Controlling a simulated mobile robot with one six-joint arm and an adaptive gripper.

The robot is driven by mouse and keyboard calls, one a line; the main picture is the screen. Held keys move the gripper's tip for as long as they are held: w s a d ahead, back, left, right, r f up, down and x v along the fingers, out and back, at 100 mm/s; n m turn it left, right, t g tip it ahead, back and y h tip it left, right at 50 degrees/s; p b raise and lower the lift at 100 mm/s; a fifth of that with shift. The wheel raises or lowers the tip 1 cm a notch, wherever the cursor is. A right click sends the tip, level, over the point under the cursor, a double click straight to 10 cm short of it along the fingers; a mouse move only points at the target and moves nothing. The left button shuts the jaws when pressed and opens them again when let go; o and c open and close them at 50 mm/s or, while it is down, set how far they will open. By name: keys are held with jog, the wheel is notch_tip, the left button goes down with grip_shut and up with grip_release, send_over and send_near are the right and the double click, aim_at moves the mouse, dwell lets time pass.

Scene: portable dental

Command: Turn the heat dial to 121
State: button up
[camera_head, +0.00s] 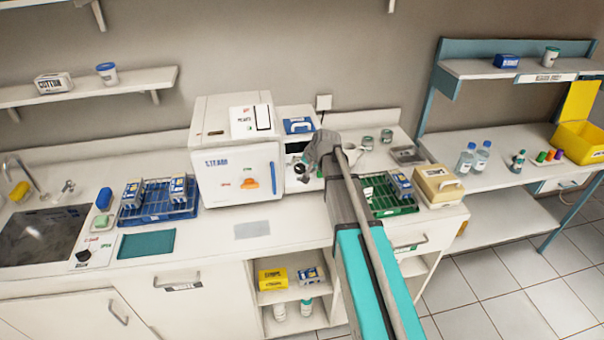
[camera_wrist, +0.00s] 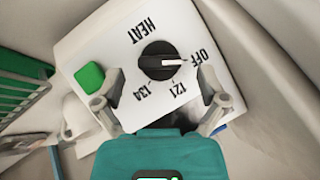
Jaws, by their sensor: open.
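The heat dial (camera_wrist: 158,60) is a round black knob on a white panel (camera_wrist: 105,45) in the wrist view. Its white pointer line points right, at or close to the OFF mark (camera_wrist: 205,60). The 121 mark (camera_wrist: 179,91) is below the knob to the right, and 134 is below to the left. My gripper (camera_wrist: 160,78) is open, with one finger at each side of the knob and visible space between fingers and knob. In the head view my gripper (camera_head: 306,163) is at the counter right of the white steam unit, and my arm hides the dial there.
A green square button (camera_wrist: 90,76) is on the panel close to my left finger. The steam unit (camera_head: 237,185) stands left of my gripper in the head view. A green rack (camera_head: 385,205) and a beige box (camera_head: 437,185) stand to the right.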

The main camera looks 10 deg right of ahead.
jog(key=shift+b+x, duration=0.45)
jog(key=shift+x, duration=0.35)
jog(key=c, duration=1.2)
jog(key=shift+o, duration=0.2)
